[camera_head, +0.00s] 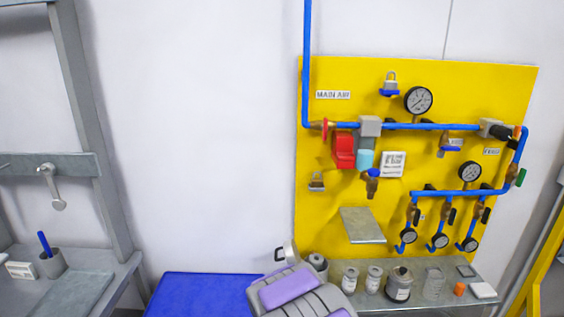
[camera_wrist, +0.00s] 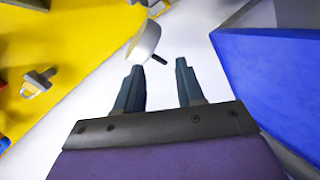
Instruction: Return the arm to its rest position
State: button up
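My gripper (camera_wrist: 158,68) shows in the wrist view with its two dark fingers standing apart. Nothing sits between them, only a pale surface beyond. My grey and purple arm (camera_head: 300,290) is low at the bottom centre of the head view, in front of the bench below the yellow panel. The fingers cannot be made out in the head view. A pale rounded object (camera_wrist: 145,42) with a dark tip lies beyond the fingertips in the wrist view. I cannot tell how far off it is.
A yellow panel (camera_head: 340,228) with blue pipes and gauges fills the right. Below it, a shelf (camera_head: 435,300) holds several jars. A blue surface (camera_head: 200,292) is left of my arm and also shows in the wrist view (camera_wrist: 268,85). A grey workbench (camera_head: 75,295) stands far left.

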jog(key=s+d+r+m+g, duration=0.4)
jog(key=s+r+g, duration=0.1)
jog(key=s, duration=1.1)
jog(key=s+d+r+m+g, duration=0.4)
jog(key=s+r+g, duration=0.1)
jog(key=s, duration=1.1)
jog(key=s+d+r+m+g, duration=0.4)
jog(key=s+r+g, duration=0.1)
jog(key=s, duration=1.2)
jog(key=shift+r+m+y, duration=0.4)
jog(key=shift+r, duration=0.15)
